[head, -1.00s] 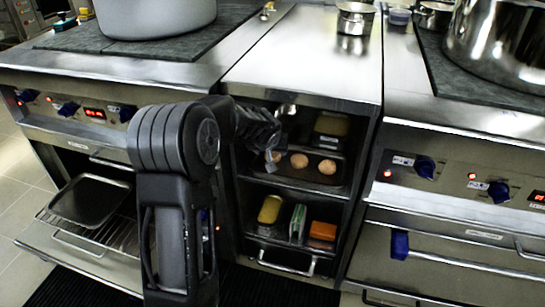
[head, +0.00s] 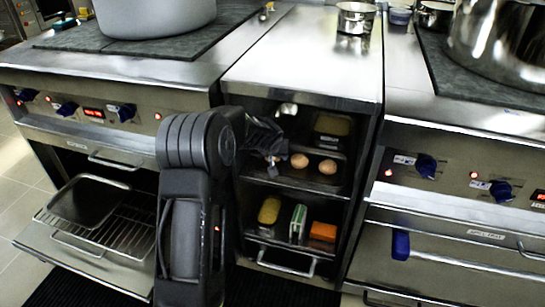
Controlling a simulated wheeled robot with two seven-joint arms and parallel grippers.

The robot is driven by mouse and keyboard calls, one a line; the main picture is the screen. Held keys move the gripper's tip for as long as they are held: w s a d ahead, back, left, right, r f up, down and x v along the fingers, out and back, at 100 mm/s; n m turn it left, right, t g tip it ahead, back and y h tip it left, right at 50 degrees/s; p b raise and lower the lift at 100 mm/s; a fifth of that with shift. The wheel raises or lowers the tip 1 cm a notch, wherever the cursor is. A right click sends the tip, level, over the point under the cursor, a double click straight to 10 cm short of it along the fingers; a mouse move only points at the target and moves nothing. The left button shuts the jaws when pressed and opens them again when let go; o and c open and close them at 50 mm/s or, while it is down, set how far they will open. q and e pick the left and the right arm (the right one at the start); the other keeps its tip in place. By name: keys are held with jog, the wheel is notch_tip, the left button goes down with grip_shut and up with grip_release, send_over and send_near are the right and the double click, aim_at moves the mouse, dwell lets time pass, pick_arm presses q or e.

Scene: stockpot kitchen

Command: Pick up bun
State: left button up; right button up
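Two round tan buns, one on the left (head: 299,160) and one on the right (head: 328,167), sit on a dark tray on the upper shelf of the open cabinet in the head view. My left gripper (head: 273,159) reaches into the cabinet at that shelf, just left of the left visible bun. Its fingers are dark and small, partly hidden by my own arm, so I cannot tell whether they are open or shut, or whether they hold anything. The spot where a third bun showed is covered by the gripper. My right gripper is not in view.
The lower shelf holds a yellow item (head: 269,210), a green-and-white box (head: 298,223) and an orange block (head: 323,231). A dark container (head: 331,130) stands behind the buns. The cabinet walls and top edge closely frame the gripper. An oven tray (head: 89,201) sits at left.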

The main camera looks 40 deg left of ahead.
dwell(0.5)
pick_arm(q)
jog(key=c, duration=1.1)
